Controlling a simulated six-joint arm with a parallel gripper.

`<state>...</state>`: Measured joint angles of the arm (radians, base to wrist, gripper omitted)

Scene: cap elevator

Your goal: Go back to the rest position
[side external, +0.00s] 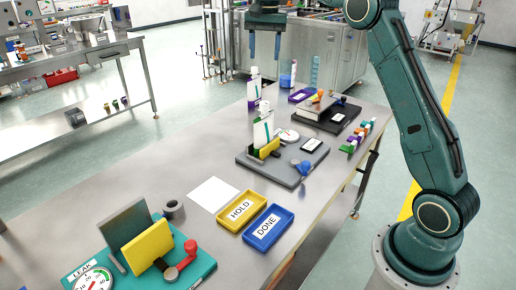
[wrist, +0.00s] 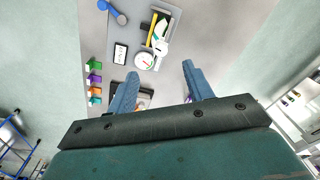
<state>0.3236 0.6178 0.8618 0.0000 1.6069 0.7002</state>
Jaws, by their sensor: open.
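My gripper (side external: 265,45) hangs at the top of the side view with its two blue fingers pointing down, above the far end of the steel table (side external: 185,150). The fingers are apart with nothing between them. In the wrist view my gripper (wrist: 160,85) shows the same open gap, with the table and its fixtures well below. No object is held.
A grey fixture (side external: 262,172) with a white bottle and blue knob stands mid-table. A black fixture (side external: 312,122) stands behind it. A yellow HOLD tray (side external: 226,224), blue DONE tray (side external: 252,240) and teal leak station (side external: 205,262) are nearer. The air around my gripper looks clear.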

